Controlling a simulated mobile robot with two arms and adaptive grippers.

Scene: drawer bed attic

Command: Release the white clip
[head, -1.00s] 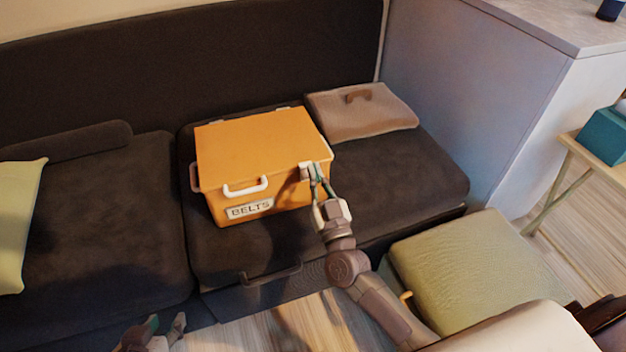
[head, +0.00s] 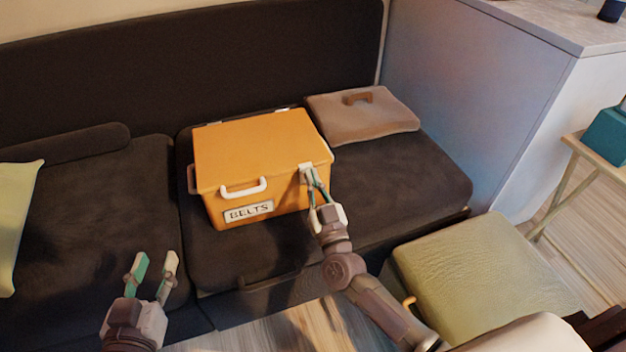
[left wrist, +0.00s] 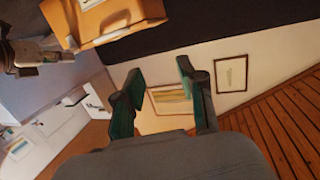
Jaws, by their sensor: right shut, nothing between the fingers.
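An orange lidded box (head: 255,150) labelled BELTS sits on the dark sofa seat. It has a white front handle (head: 243,188). The white clip (head: 306,168) is at the box's front right corner, just below the lid edge, partly hidden by my right gripper (head: 312,181). That gripper is shut and empty, its tips at or very near the clip; contact is unclear. My left gripper (head: 154,266) is open and empty over the left seat, apart from the box. The left wrist view shows its spread fingers (left wrist: 155,92) and part of the box (left wrist: 105,22).
A brown cushion (head: 362,113) with a handle lies behind right of the box. A green padded stool (head: 475,262) stands right of my right arm. A grey cabinet (head: 480,100) bounds the right side. The left seat (head: 90,210) is largely clear.

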